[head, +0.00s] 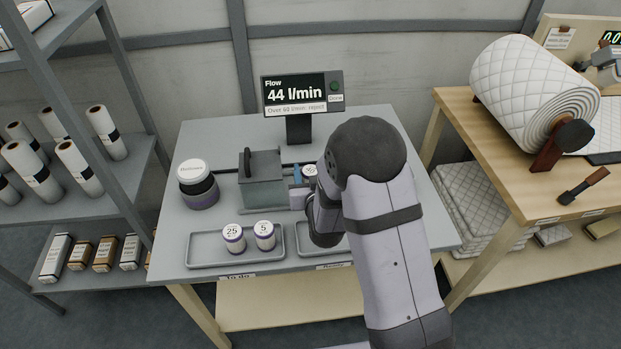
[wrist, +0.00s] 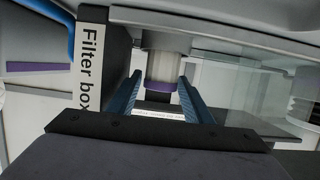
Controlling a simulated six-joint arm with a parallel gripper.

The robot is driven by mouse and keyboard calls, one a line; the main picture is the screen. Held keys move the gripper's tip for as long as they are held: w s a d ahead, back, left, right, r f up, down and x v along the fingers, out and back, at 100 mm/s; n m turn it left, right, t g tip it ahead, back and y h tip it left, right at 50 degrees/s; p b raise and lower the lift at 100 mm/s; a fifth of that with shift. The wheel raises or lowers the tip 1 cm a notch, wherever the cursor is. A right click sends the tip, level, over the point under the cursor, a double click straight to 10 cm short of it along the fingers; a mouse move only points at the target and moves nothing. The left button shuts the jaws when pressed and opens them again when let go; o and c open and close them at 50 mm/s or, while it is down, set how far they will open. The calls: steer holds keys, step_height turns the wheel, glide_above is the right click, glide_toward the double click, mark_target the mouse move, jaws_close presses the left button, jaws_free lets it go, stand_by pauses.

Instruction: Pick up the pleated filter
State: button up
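A white, ribbed cylinder with a purple end band, which looks like the pleated filter (wrist: 163,68), shows in the wrist view beside the box labelled Filter box (wrist: 90,70). My gripper (wrist: 161,77) is open, its two blue fingers on either side of the cylinder, with narrow gaps visible. In the head view my gripper (head: 302,188) is at the right side of the grey filter box (head: 262,190), mostly hidden by my arm. A round white top (head: 310,170) shows by the fingers. Two more white cylinders with purple bands, marked 25 (head: 233,238) and 5 (head: 264,235), stand in the left tray.
The left tray (head: 205,250) and a right tray (head: 305,240), partly behind my arm, lie at the table's front. A lidded jar (head: 197,184) stands left of the box. A flow display (head: 302,93) reads 44 l/min behind it. A clear panel (wrist: 245,90) is close right of the fingers.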

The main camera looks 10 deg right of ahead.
mark_target(310, 170)
steer(key=c, duration=0.8)
steer(key=shift+r, duration=0.1)
steer(key=shift+r, duration=4.9)
